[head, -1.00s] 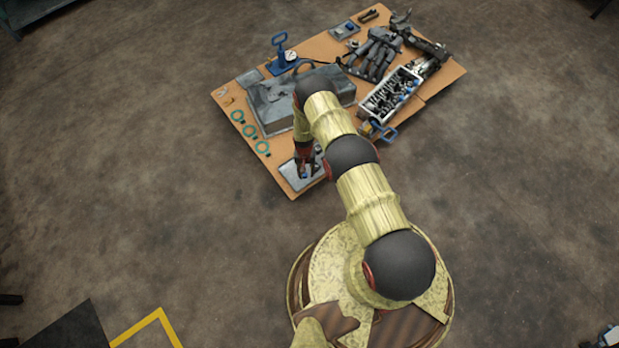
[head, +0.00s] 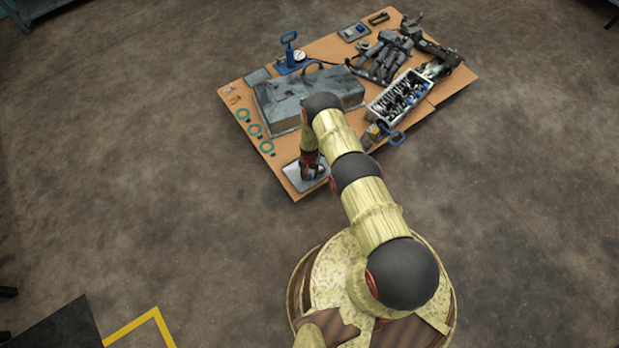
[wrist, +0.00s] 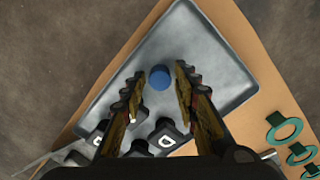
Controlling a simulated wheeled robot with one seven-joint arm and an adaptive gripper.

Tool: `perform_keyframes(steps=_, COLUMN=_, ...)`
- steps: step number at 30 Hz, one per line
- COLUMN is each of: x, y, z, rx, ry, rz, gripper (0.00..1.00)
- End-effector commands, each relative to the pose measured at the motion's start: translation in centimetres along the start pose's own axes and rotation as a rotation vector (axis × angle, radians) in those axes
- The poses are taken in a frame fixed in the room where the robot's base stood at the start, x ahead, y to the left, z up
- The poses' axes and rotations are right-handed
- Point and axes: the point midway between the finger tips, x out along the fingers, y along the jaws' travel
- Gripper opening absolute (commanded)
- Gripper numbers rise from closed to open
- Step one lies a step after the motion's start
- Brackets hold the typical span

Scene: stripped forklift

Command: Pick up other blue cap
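A round blue cap (wrist: 160,77) lies on the grey metal tray (wrist: 223,75) in the wrist view. My gripper (wrist: 158,88) is open above the tray, with one finger on each side of the cap. A gap shows between the cap and each finger. In the head view my gripper (head: 312,174) is low over the tray (head: 291,176) at the near corner of the board, and the cap cannot be made out clearly there.
Dark fittings (wrist: 167,137) stand on the tray close behind the fingers. Several green rings (head: 255,130) lie along the board's left edge. A large grey metal pan (head: 285,103) and a parts box (head: 400,97) lie farther back.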

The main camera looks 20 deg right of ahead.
Motion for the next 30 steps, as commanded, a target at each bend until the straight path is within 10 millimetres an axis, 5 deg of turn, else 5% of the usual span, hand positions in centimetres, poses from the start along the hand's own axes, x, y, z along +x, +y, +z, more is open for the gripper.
perform_keyframes(steps=5, x=-0.1, y=0.0, z=0.0, rx=0.000, ry=0.000, rz=0.000, gripper=0.30)
perform_keyframes(steps=15, x=-0.1, y=0.0, z=0.0, rx=0.000, ry=-0.001, rz=0.000, gripper=0.11)
perform_keyframes(steps=30, x=-2.1, y=-0.1, z=-0.1, rx=0.000, ry=0.001, rz=0.000, gripper=0.10)
